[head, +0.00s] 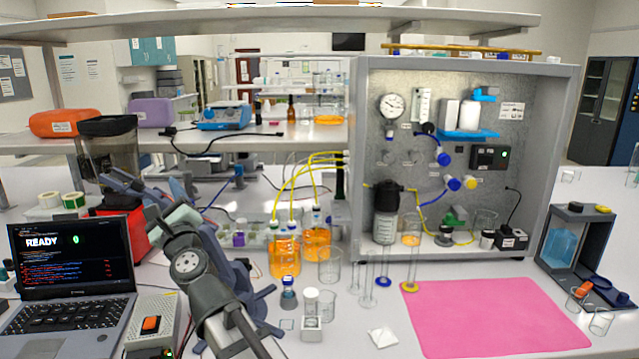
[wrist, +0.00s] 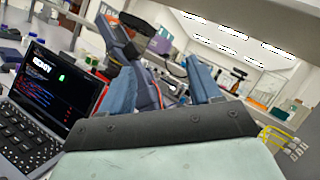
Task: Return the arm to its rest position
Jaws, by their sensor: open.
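My arm rises from the front edge of the head view, and my gripper (head: 120,184) is at its far end, on the left behind the laptop. Its blue-grey fingers point up and away, beside a red box. In the wrist view my gripper (wrist: 162,85) shows two blue fingers spread wide apart with nothing held between them. The gripper is raised clear of the bench top. The laptop (head: 70,258) shows "READY" on its screen and also appears at the left of the wrist view (wrist: 50,90).
The red box (head: 122,232) stands close to my gripper. Orange-filled bottles (head: 285,258) and empty glassware (head: 330,265) stand mid-bench. The metal rig cabinet (head: 568,130) is right of them, behind a clear pink mat (head: 490,318). A shelf (head: 270,140) runs behind.

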